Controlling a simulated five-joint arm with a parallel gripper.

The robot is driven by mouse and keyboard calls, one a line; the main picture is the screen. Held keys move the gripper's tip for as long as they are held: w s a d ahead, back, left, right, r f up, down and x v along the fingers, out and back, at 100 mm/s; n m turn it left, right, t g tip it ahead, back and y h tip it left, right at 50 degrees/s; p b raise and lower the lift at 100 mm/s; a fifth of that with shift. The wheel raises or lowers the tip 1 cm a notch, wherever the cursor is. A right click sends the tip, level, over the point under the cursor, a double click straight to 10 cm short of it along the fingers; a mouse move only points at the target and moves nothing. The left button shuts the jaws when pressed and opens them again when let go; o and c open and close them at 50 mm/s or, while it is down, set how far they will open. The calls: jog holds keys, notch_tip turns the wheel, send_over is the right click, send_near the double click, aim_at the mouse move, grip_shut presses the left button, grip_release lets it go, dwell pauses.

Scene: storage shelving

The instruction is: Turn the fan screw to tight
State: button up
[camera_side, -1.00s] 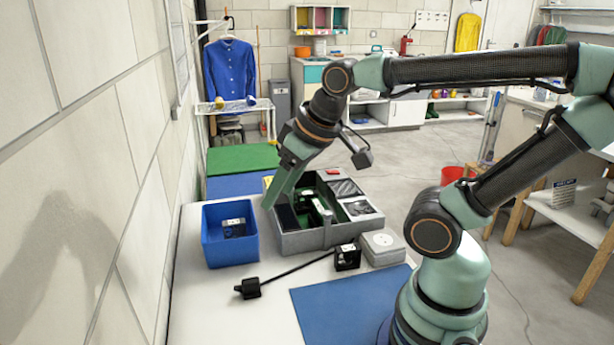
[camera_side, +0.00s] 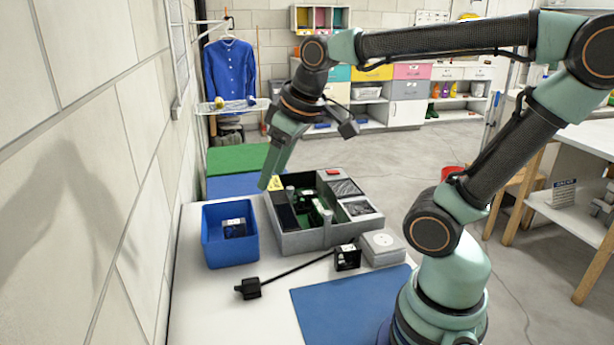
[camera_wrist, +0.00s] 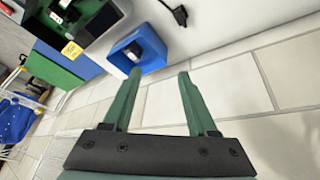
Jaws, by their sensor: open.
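My gripper (camera_side: 268,182) is above the far left corner of an open grey case (camera_side: 297,242) in the side view. In the wrist view my gripper (camera_wrist: 160,73) has its two green fingers spread, with nothing between them. The case holds green boards (camera_side: 310,208) and dark parts, and its corner shows at the top left of the wrist view (camera_wrist: 84,40). A black block with a white label (camera_side: 347,257), possibly a fan, stands in front of the case. No fan screw can be made out in either view.
A blue bin (camera_side: 230,258) with a black and white part stands left of the case. A white box (camera_side: 382,245), a black cable with a plug (camera_side: 249,289) and a blue mat (camera_side: 350,305) are in front. The block wall (camera_side: 110,140) is close on the left.

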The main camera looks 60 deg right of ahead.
jog(key=w+d+r+n+g, duration=0.1)
jog(key=w+d+r+n, duration=0.1)
jog(key=w+d, duration=0.35)
jog(key=n+g, duration=0.4)
jog(key=n, duration=0.4)
send_over(290, 188)
notch_tip(290, 188, down, 9)
jog(key=shift+y, duration=0.3)
notch_tip(290, 188, down, 12)
jog(key=shift+d, duration=0.15)
grip_shut()
